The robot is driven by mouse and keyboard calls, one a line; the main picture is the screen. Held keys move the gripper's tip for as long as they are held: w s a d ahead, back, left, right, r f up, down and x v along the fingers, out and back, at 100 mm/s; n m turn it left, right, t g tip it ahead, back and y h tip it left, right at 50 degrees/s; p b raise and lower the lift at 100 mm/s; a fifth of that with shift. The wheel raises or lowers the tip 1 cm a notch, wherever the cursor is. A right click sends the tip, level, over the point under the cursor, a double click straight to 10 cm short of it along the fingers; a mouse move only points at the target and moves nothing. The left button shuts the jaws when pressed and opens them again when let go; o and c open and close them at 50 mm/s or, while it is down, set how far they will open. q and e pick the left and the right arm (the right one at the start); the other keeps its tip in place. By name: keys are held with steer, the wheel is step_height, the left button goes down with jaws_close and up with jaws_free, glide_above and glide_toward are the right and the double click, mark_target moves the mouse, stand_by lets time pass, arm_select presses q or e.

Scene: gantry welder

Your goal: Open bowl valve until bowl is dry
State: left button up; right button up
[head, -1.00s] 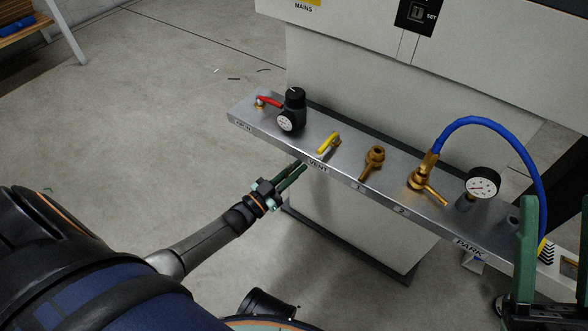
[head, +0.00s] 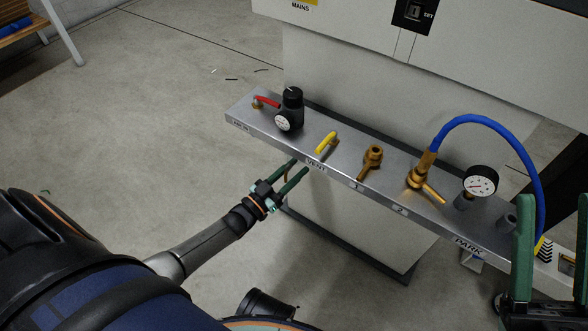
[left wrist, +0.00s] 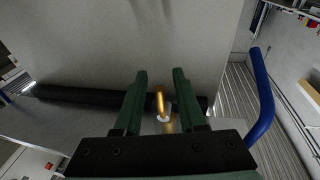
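My left gripper (head: 299,166) is open just in front of and below the steel shelf's front edge, near the VENT label. In the left wrist view its two green fingers (left wrist: 159,73) stand on either side of a small brass-coloured lever or stem (left wrist: 160,101) with a pale piece at its base. I cannot tell whether they touch it. A bit of brass also shows between the fingers in the head view (head: 287,171). No bowl is clearly seen, and I cannot tell if it holds water. My right gripper (head: 556,197) is open and empty at the right edge.
The steel shelf (head: 338,165) carries a red lever (head: 267,102), a black regulator with gauge (head: 290,110), a yellow VENT lever (head: 327,143), brass valves (head: 371,160), a blue hose (head: 487,121) and a gauge (head: 480,182).

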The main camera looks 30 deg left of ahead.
arm_select(q)
steer(key=p+v, duration=0.2)
steer(key=v, duration=1)
steer(key=shift+s, duration=0.25)
steer(key=shift+f, duration=0.1)
